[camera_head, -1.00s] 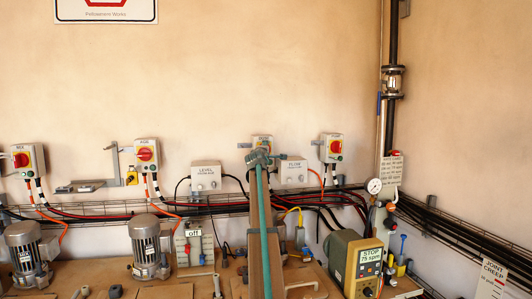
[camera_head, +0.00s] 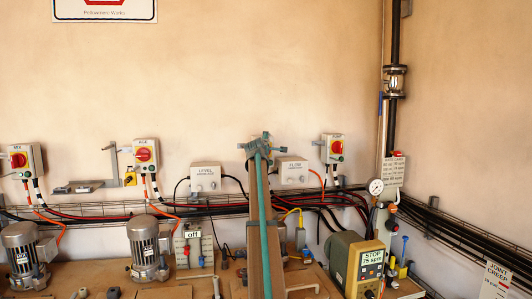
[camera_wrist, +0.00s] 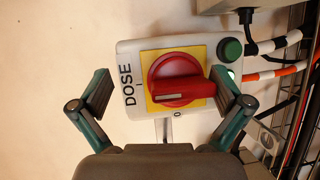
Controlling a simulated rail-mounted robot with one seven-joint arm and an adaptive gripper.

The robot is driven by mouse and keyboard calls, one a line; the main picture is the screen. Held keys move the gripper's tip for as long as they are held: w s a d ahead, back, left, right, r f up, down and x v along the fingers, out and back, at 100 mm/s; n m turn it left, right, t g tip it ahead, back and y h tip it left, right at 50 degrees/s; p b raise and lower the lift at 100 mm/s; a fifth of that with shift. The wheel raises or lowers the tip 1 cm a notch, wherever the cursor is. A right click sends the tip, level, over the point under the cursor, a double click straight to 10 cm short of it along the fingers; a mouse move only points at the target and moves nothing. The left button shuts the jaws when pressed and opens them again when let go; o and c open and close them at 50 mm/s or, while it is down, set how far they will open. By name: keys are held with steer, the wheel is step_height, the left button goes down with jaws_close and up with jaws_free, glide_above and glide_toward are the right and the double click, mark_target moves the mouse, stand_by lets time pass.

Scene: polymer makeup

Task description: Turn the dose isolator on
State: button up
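The dose isolator (camera_wrist: 126,58) is a pale box marked DOSE in the wrist view, with a red rotary knob (camera_wrist: 175,72) on a yellow plate. The knob's handle lies horizontally in this view, and an "O" mark shows below it. My gripper (camera_wrist: 163,93) is open, one finger on each side of the knob. The left finger is clear of the knob; the right finger overlaps its right end, and I cannot tell whether they touch. In the head view my gripper (camera_head: 258,146) is at the wall and hides the dose isolator.
A green button (camera_wrist: 230,49) sits on the box beside the right finger. Cables (camera_wrist: 280,73) run off to the right.

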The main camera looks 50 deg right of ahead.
steer(key=shift+t+h, duration=0.4)
steer(key=r, duration=0.5)
steer(key=w+r, duration=0.1)
steer(key=r, duration=0.2)
steer(key=shift+w+d, duration=0.1)
steer(key=shift+d, duration=0.2)
steer(key=shift+s+a+f+g+y, duration=1)
steer(key=shift+s+f, duration=0.5)
steer(key=shift+f, duration=2.65)
steer(key=f+p+v, duration=0.1)
steer(key=p+v, duration=0.1)
steer(key=v, duration=0.9)
steer(key=shift+s+a, duration=0.25)
steer(key=shift+s, duration=0.25)
steer(key=shift+r+p, duration=0.15)
steer(key=shift+p, duration=0.3)
